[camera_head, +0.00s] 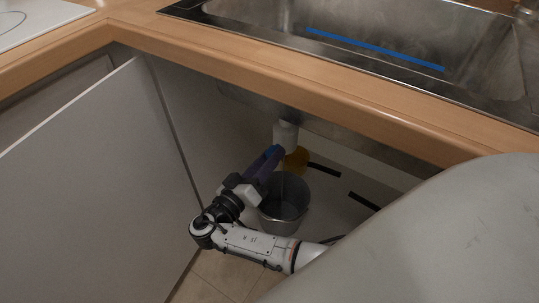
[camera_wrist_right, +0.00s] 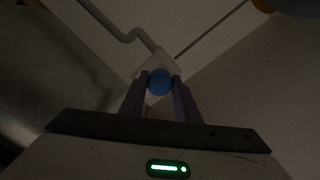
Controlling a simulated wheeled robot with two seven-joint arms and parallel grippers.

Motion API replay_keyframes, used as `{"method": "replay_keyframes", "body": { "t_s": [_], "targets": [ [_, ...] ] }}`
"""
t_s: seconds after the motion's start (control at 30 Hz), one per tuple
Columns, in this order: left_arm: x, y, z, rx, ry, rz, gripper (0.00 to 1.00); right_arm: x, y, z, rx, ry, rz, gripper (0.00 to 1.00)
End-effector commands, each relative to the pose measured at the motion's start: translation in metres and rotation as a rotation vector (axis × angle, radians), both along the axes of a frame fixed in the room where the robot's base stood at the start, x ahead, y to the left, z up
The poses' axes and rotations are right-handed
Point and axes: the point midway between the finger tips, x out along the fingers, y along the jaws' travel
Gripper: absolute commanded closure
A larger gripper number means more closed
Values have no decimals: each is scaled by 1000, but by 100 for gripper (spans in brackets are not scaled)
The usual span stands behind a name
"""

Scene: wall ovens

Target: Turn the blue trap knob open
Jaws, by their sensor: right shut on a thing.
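The blue trap knob (camera_wrist_right: 160,83) sits between the fingertips of my right gripper (camera_wrist_right: 160,88), seen in the right wrist view. The two purple-grey fingers are shut on its sides. A white fitting (camera_wrist_right: 157,66) lies directly behind the knob, with a pale pipe (camera_wrist_right: 118,34) running off to the upper left. In the head view, my right gripper (camera_head: 274,155) reaches under the sink, and a bit of blue knob (camera_head: 268,152) shows at its tips beside the white drain pipe (camera_head: 286,134). My left gripper is not in view.
A grey metal bucket (camera_head: 285,203) stands beneath the trap, close to my right gripper. A yellow part (camera_head: 297,159) is beside the pipe. A white cabinet door (camera_head: 95,185) is open at left. The wooden counter edge (camera_head: 300,82) and sink (camera_head: 380,50) are overhead.

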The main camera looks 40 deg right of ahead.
Motion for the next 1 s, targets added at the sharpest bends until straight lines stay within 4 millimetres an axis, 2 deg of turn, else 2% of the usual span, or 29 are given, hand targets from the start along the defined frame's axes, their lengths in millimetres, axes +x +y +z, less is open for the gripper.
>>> {"method": "replay_keyframes", "body": {
  "t_s": [0.53, 0.7, 1.0],
  "targets": [
    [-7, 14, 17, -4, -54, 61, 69, 0, 0, 4, -202, 479, -1, 93],
    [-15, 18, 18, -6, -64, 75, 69, 0, 0, 4, -262, 623, -1, 93],
    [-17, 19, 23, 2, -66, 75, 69, 0, 0, 3, -345, 825, 0, 93]
  ]
}}
